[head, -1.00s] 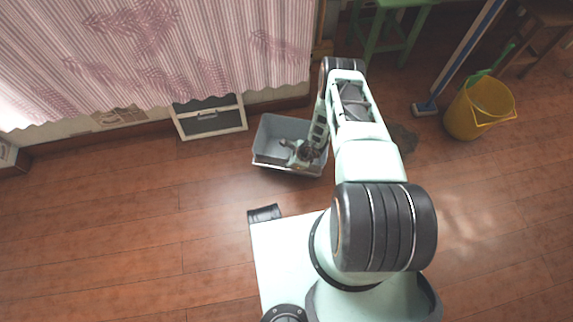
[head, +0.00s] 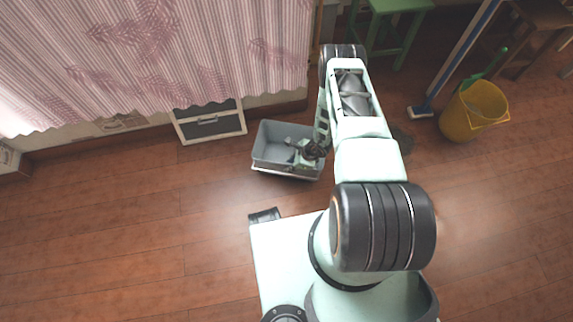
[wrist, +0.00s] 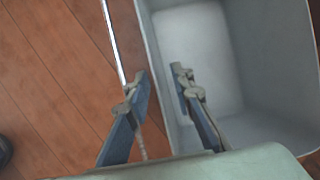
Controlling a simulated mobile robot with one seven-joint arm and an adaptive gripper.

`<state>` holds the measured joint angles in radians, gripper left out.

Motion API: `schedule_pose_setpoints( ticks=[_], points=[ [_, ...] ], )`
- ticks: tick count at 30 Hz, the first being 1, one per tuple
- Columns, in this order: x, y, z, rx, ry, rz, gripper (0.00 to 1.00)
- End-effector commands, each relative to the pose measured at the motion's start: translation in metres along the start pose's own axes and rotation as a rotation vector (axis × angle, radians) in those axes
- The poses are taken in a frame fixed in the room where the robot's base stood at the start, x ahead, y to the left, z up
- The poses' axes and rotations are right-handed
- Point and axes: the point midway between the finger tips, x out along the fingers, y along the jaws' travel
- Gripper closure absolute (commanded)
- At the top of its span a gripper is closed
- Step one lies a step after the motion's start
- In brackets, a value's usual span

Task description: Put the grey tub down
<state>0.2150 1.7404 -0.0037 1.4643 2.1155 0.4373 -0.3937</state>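The grey tub (head: 270,133) appears to stand upright on the wooden floor, in front of the curtained counter in the head view. In the wrist view its pale inside (wrist: 200,50) fills the upper right. My gripper (head: 302,148) is over the tub's right part in the head view, and the arm partly hides that side. In the wrist view my gripper (wrist: 160,70) has a gap between its fingertips. One finger is on the outer side of the tub's wall, the other on the inner side. I see no clear contact with the wall. A thin pale bar runs outside it.
A yellow bucket (head: 474,112) and a blue-handled broom (head: 428,107) are at the right. A green stool (head: 385,30) stands behind my arm. A dark-panelled frame (head: 209,122) is left of the tub. The floor at the left (head: 120,220) is clear.

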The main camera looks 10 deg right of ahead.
Motion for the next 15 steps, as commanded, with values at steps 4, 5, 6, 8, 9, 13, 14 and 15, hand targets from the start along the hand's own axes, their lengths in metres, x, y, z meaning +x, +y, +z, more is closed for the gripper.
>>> schedule_pose_setpoints(
  ticks=[4,5,6,8,9,13,14,15],
  points=[
    [-0.035,0.0,0.001,0.001,0.001,0.0,0.78],
    [-0.039,-0.001,0.002,0.0,0.0,0.0,0.78],
    [-0.044,-0.001,0.002,0.0,-0.001,0.0,0.78],
    [-0.05,0.0,0.001,0.0,0.0,0.0,0.78],
    [-0.053,0.0,0.0,0.0,0.0,0.0,0.78],
    [-0.059,0.0,0.0,0.0,-0.001,-0.001,0.78],
    [-0.059,0.0,0.0,0.0,-0.001,-0.001,0.78],
    [-0.059,0.0,0.0,0.0,-0.001,-0.001,0.78]
  ],
)
